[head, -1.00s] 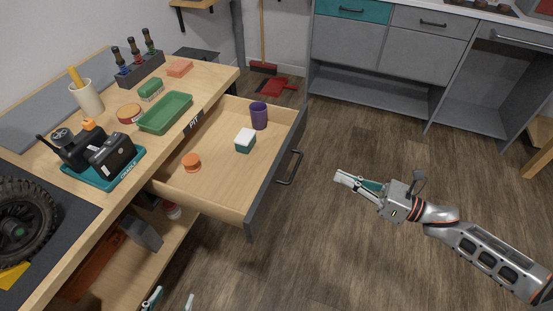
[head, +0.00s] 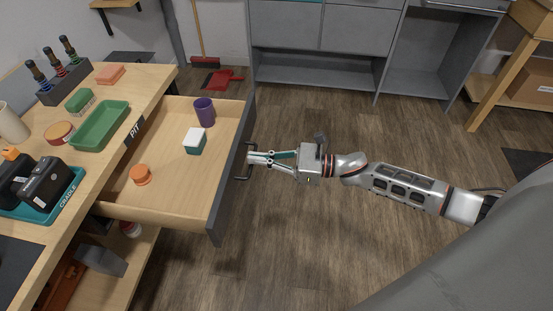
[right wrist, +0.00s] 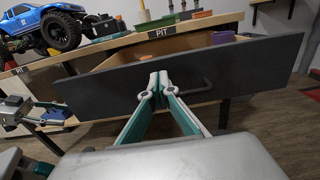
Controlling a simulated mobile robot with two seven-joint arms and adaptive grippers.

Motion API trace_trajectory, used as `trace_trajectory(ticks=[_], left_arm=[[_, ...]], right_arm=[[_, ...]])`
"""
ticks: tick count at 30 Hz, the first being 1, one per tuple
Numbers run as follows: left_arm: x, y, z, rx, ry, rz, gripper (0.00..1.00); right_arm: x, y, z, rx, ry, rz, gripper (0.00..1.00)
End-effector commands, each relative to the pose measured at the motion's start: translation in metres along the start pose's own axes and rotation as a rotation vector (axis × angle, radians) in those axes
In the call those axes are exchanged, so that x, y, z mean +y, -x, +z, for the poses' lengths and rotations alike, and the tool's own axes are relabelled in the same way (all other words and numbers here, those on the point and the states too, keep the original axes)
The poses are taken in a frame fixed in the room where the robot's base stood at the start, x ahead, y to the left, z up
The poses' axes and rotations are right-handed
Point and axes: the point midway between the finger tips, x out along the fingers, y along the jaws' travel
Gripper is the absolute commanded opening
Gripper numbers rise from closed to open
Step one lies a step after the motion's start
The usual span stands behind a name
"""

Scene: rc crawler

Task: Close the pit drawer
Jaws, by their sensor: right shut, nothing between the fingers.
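The pit drawer (head: 172,190) is pulled out of the workbench, below the PIT label. Its dark front panel (head: 217,222) has a dark bar handle (head: 249,160). Inside lie a purple cup (head: 204,112), a white-topped teal box (head: 195,142) and an orange round piece (head: 141,175). My right gripper (head: 252,158) is shut and empty, its fingertips at the outer face near the handle. In the right wrist view the fingertips (right wrist: 155,80) are in front of the drawer front (right wrist: 90,93), left of the handle (right wrist: 198,88); contact is unclear. My left gripper is partly visible in the right wrist view (right wrist: 35,118).
The workbench top holds a green tray (head: 100,126), a teal cradle (head: 62,205) and a screwdriver rack (head: 62,85). A blue RC truck (right wrist: 55,25) shows in the right wrist view. The floor right of the drawer is clear; grey cabinets stand behind.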

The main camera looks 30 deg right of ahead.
Motion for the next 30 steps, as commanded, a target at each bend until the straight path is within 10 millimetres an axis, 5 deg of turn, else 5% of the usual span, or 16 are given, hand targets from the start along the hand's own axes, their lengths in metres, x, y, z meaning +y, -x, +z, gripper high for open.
trace_trajectory(ticks=[6,23,30], left_arm=[[0.000,0.000,0.000,0.000,0.000,0.000,0.47],[0.001,0.000,0.003,-0.005,0.001,0.001,0.47],[0.004,-0.001,0.012,-0.019,0.005,0.007,0.47]], right_arm=[[0.000,-0.021,0.000,0.000,0.000,0.000,0.00],[0.000,-0.028,-0.001,0.000,-0.002,0.001,0.00],[0.001,-0.059,-0.002,-0.002,-0.004,0.002,0.00]])
